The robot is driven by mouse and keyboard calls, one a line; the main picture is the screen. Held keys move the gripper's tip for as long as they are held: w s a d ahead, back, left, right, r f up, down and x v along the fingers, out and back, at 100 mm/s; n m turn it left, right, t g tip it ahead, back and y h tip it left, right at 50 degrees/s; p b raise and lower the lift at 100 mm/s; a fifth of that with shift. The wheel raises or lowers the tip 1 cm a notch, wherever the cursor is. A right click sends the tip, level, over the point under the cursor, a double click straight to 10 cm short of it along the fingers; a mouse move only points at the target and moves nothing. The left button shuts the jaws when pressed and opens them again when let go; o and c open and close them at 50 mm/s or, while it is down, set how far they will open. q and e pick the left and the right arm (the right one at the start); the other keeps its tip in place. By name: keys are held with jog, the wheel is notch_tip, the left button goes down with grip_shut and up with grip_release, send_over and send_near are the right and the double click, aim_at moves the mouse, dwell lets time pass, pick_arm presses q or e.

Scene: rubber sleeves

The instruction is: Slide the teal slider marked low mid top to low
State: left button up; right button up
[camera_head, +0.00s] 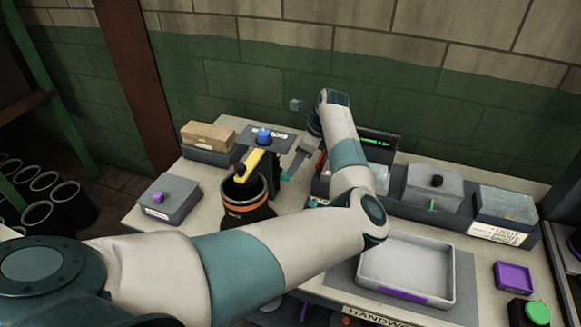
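A small teal piece (286,175) shows by the fingertips, beside a dark upright block (266,160). It may be the teal slider, but no low, mid or top marks can be read. I cannot tell whether the gripper touches it. My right gripper is not in view.
The black cup (246,212) holds a yellow-handled item. A grey box with a purple knob (158,197) stands left. A white tray (408,265) lies front right. Grey boxes (433,186) line the back right, and a green button (537,313) sits at the lower right corner.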

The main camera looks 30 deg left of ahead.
aim_at(283, 176)
pick_arm(q)
jog(key=p+x, duration=0.1)
jog(key=x, duration=0.2)
jog(key=shift+a+f, duration=0.2)
jog(key=shift+f, duration=0.05)
jog(key=shift+a+f+p, duration=0.2)
jog(key=shift+f+p, duration=0.1)
jog(key=shift+f, duration=0.4)
grip_shut()
